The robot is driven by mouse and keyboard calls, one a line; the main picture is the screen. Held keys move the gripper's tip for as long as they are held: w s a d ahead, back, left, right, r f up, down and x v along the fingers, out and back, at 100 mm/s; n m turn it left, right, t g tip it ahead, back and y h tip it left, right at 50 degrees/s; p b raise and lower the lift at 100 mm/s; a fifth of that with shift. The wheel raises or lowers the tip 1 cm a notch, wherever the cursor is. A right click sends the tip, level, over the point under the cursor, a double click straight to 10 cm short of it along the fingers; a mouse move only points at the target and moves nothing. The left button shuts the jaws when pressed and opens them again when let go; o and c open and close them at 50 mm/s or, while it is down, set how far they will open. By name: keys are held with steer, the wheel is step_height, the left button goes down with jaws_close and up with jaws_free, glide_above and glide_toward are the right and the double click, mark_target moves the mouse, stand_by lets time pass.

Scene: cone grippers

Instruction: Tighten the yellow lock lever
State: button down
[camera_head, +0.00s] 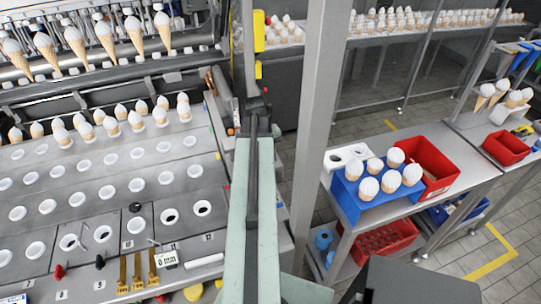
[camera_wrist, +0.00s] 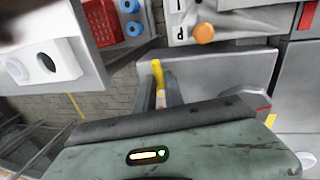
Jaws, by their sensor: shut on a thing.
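The yellow lock lever (camera_wrist: 156,70) stands upright in the wrist view, in front of a grey metal plate (camera_wrist: 208,72). My gripper (camera_wrist: 160,94) has its two dark fingers on either side of the lever, close around its lower part. It is shut on the lever. The lever's lower end is hidden behind my gripper's body. In the head view my arm stretches up the middle of the picture, and I cannot make out the fingertips or the held lever there.
An orange knob (camera_wrist: 204,33) sits on a light panel above the plate. A red crate (camera_wrist: 101,22) and blue rolls (camera_wrist: 132,28) lie beyond. In the head view, a grey post (camera_head: 317,110) stands right of my arm, and a perforated cone table (camera_head: 110,185) lies left.

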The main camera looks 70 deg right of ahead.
steer(key=shift+w+d, duration=0.1)
steer(key=n, duration=0.3)
steer(key=shift+s+d+t+h, duration=0.1)
steer(key=shift+s+t+h, duration=0.1)
steer(key=shift+t+h, duration=0.1)
steer(key=n, duration=0.4)
steer(key=shift+s+d+n+t, duration=0.25)
steer(key=shift+d+n+t, duration=0.1)
steer(key=shift+n+t, duration=0.05)
steer(key=n, duration=0.2)
steer(key=d+n+t, duration=0.1)
steer(key=n, duration=0.2)
steer(key=shift+d+n, duration=0.15)
steer(key=shift+n, duration=1.45)
steer(key=shift+t, duration=0.3)
steer(key=c, duration=1.5)
jaws_free()
steer(key=shift+w+f, duration=0.1)
steer(key=shift+o, duration=0.2)
